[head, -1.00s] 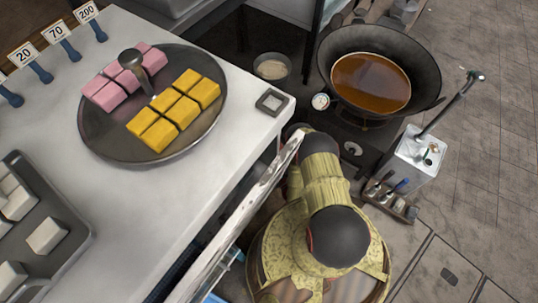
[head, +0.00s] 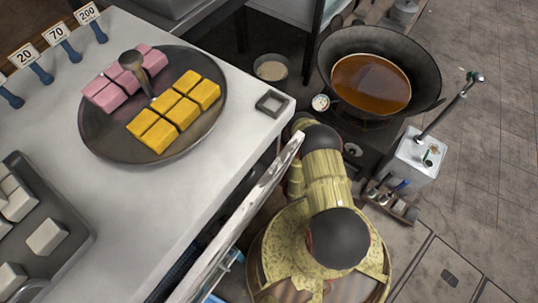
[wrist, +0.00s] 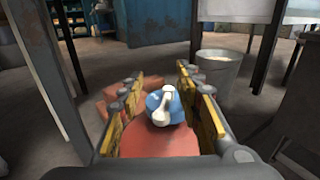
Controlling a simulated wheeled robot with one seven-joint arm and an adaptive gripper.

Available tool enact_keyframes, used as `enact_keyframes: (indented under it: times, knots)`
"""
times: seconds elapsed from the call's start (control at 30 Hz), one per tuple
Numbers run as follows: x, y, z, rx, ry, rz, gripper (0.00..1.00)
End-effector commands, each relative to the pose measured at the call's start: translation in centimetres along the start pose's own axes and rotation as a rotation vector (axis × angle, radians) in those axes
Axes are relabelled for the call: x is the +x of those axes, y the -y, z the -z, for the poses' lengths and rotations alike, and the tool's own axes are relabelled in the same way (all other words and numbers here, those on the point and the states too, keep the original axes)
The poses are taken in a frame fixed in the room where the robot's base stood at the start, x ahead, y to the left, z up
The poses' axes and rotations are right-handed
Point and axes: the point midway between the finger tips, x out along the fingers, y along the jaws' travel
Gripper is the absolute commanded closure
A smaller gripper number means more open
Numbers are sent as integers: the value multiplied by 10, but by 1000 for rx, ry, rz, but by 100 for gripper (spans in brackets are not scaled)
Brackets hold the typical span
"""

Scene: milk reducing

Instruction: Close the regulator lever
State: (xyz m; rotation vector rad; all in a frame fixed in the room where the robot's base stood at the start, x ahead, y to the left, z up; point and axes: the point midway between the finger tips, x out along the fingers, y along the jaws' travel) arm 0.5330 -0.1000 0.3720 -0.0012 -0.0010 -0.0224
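In the wrist view, a blue regulator (wrist: 176,108) sits on top of a red cylinder (wrist: 150,139). Its white lever (wrist: 163,112) runs from the top of the regulator down toward the camera. My gripper (wrist: 159,88) is open, with yellow-padded fingers on the left and right of the regulator. There is a visible gap on both sides, and I cannot tell whether the pads touch anything. In the head view my arm covers the gripper, and the regulator and cylinder are hidden.
A grey bucket (wrist: 220,70) stands right of the cylinder. In the head view, a white counter (head: 205,175) with a sweets tray (head: 100,145) is left of my arm. A wok of brown liquid (head: 370,84) and an oil can (head: 412,158) are to the right.

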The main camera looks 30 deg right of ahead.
Motion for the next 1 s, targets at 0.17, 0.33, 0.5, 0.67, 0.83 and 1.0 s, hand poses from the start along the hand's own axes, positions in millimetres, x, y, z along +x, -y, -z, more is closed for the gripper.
enact_keyframes:
  times: [0.17, 0.33, 0.5, 0.67, 0.83, 1.0]
  knots:
    - [0, 0, -27, 0, 1, 0, 65]
    - [0, 0, -44, 0, 1, 0, 65]
    - [-1, 0, -52, 0, -1, 0, 65]
    - [-1, -1, -53, 0, -1, 0, 65]
    - [-1, 0, -53, 0, 0, 0, 64]
    - [-5, -4, -49, 3, -9, -3, 54]
